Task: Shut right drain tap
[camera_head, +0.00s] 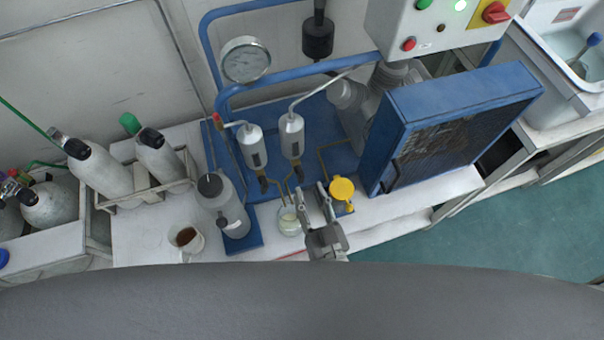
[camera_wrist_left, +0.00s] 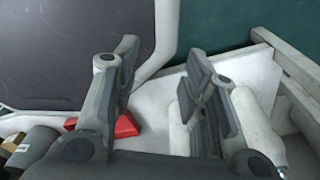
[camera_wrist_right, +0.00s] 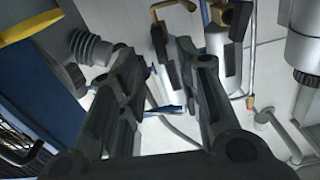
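Two grey filter cylinders stand on the blue panel in the head view, each with a small drain tap below. The right drain tap (camera_head: 299,173) sits under the right cylinder (camera_head: 292,135), and the left tap (camera_head: 263,184) under the left cylinder (camera_head: 252,147). My right gripper (camera_head: 311,188) is open just right of and in front of the right tap, apart from it as far as I can see. In the right wrist view, brass and black fittings (camera_wrist_right: 236,22) lie beyond the open fingers, and nothing is between them. My left gripper (camera_wrist_left: 158,82) is open and empty, outside the head view.
A glass jar (camera_head: 289,221) stands below the taps. A grey bottle (camera_head: 232,215) and a mug (camera_head: 186,239) stand left. A red object (camera_wrist_left: 127,126) lies below my left gripper.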

